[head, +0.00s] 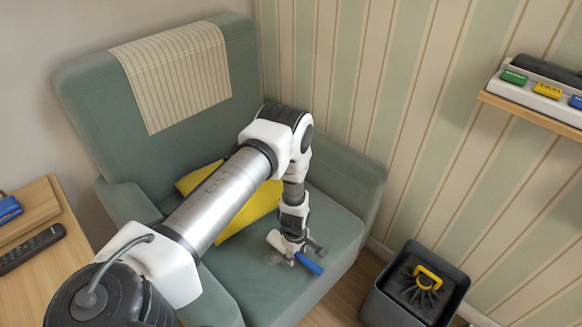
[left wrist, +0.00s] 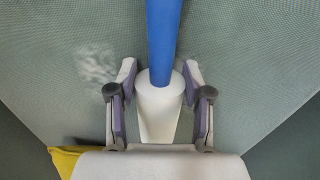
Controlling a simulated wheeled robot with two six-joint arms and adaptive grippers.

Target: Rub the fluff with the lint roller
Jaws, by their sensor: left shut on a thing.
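The lint roller has a blue handle (head: 309,264) and a white roller head (head: 276,240). My left gripper (head: 294,246) is shut on it, low over the seat of the green armchair (head: 285,295). In the left wrist view the white roller (left wrist: 158,108) lies between the two fingers (left wrist: 160,80), and the blue handle (left wrist: 163,35) runs to the top edge. The fluff (left wrist: 95,65) is a pale patch on the seat, left of the roller and apart from it in that view. It shows faintly in the head view (head: 274,259). Whether the roller touches the seat is unclear.
A yellow cushion (head: 245,214) lies on the seat behind my arm. A dark bin (head: 383,308) holding a black object with a yellow handle (head: 428,277) stands right of the chair. A wall shelf (head: 530,115) is at upper right. A wooden table with a remote (head: 32,248) is at left.

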